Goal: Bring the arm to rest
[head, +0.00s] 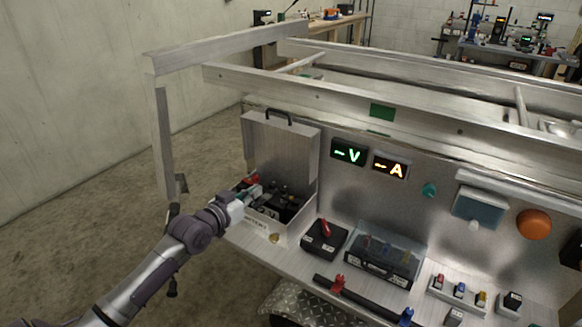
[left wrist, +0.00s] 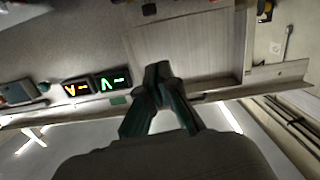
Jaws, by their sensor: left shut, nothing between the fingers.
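My left arm comes in from the lower left in the head view. Its gripper (head: 256,190) is at the open metal box (head: 272,235), over or just inside its left part. In the left wrist view the dark green fingers (left wrist: 158,72) are together, with nothing between them. The box's raised lid (head: 280,150) stands behind the gripper. The lid also seems to show as the pale panel (left wrist: 185,45) in the left wrist view. Dark items inside the box are partly hidden by the gripper. My right gripper is in neither view.
Metal frame beams (head: 370,92) cross above the panel. A green V display (head: 349,151) and an orange A display (head: 390,166) sit on it. A black switch box (head: 325,238) and a clear-covered box (head: 375,262) stand right of the metal box. Floor at left is clear.

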